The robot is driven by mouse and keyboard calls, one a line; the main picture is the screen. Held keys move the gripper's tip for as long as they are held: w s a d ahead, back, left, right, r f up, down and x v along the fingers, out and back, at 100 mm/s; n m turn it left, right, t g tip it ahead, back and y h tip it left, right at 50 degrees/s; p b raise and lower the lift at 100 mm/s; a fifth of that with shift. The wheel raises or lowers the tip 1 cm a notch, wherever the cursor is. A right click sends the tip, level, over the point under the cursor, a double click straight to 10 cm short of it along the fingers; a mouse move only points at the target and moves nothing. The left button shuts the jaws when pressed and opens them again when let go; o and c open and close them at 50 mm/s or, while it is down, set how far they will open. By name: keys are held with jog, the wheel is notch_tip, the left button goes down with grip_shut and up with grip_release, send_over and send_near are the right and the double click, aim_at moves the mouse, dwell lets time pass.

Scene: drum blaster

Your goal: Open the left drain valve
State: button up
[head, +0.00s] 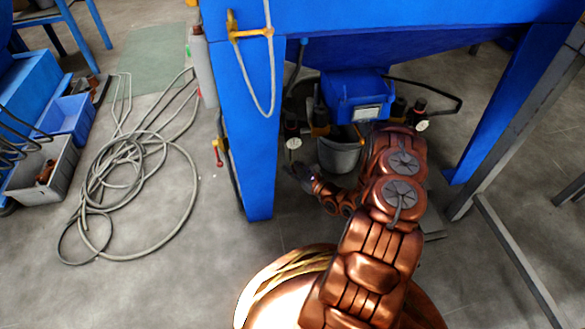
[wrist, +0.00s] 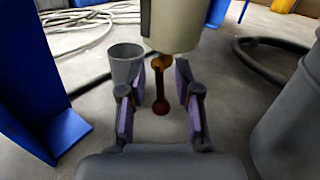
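In the wrist view, a drain valve (wrist: 157,82) with a brassy top and a dark red rounded lower end hangs under a pale cylindrical bowl (wrist: 172,25). My gripper (wrist: 160,88) is open, its purple-padded fingers on either side of the valve. The valve shows between the fingers with a gap on both sides; I cannot tell its exact depth. Nothing is held. In the head view, my gripper (head: 302,174) is low beneath the blue cabinet, right of its front left leg (head: 256,150). My arm partly hides that area, and the valve is not clear there.
A grey cup (wrist: 125,62) stands beyond the left finger. A large grey cylinder (wrist: 290,110) is close at the right, and a blue leg (wrist: 35,80) at the left. In the head view, coiled hoses (head: 130,165) lie on the floor left of the cabinet.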

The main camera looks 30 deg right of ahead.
jog(key=shift+c, duration=0.3)
grip_shut()
jog(key=w+r+p, duration=0.1)
jog(key=p, duration=0.1)
jog(key=shift+a+t+p, duration=0.15)
jog(key=shift+t+p, duration=0.15)
jog(key=shift+m+p, duration=0.3)
jog(key=shift+p, duration=0.1)
jog(key=shift+s+f+p, duration=0.1)
jog(key=shift+f+p, duration=0.05)
jog(key=shift+p, duration=0.25)
